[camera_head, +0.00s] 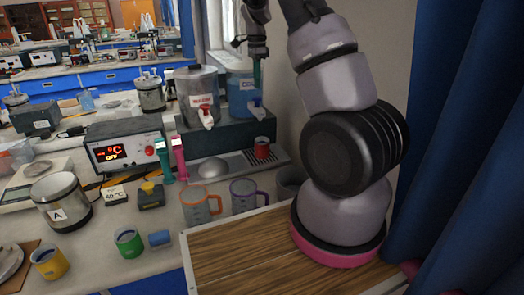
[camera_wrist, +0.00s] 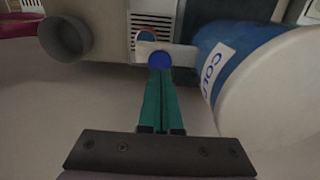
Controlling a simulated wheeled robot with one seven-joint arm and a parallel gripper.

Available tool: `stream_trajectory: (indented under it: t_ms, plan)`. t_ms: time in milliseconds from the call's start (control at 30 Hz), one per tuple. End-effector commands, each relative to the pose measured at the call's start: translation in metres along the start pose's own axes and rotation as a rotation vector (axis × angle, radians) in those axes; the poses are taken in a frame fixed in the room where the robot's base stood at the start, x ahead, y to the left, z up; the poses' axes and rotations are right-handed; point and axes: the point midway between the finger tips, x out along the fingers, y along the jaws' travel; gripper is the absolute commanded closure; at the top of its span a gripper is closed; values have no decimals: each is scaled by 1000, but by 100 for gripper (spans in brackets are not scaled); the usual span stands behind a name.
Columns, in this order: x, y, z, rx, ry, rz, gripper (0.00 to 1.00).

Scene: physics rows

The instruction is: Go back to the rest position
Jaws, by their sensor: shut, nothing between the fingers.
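My gripper (camera_head: 257,76) hangs at the top of the head view, in front of the blue cold-water tank (camera_head: 243,90). Its teal fingers are together with nothing between them, as the wrist view (camera_wrist: 160,76) also shows. In the wrist view the fingertips are right beside the blue tap knob (camera_wrist: 158,60) of the tank labelled COLD (camera_wrist: 212,72); I cannot tell if they touch. A red cup (camera_head: 262,148) stands on the drip grille (camera_head: 238,163) below that tap.
A metal tank with a red tap (camera_head: 199,95) stands left of the cold tank. Orange (camera_head: 196,207) and purple-handled (camera_head: 244,196) mugs and a grey cup (camera_head: 291,182) stand near the wooden stand (camera_head: 235,250). A blue curtain (camera_head: 455,120) closes the right side.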

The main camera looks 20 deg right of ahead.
Motion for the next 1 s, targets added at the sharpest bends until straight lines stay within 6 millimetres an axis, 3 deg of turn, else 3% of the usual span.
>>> stream_trajectory:
  t_ms: [367,533,767,1000]
  plan:
    - [-1,1,0,-2,-2,-2,100]
    - [-30,18,6,-64,-43,-47,100]
    - [-105,80,30,-298,-122,-196,100]
    - [-166,162,58,-585,-115,-371,100]
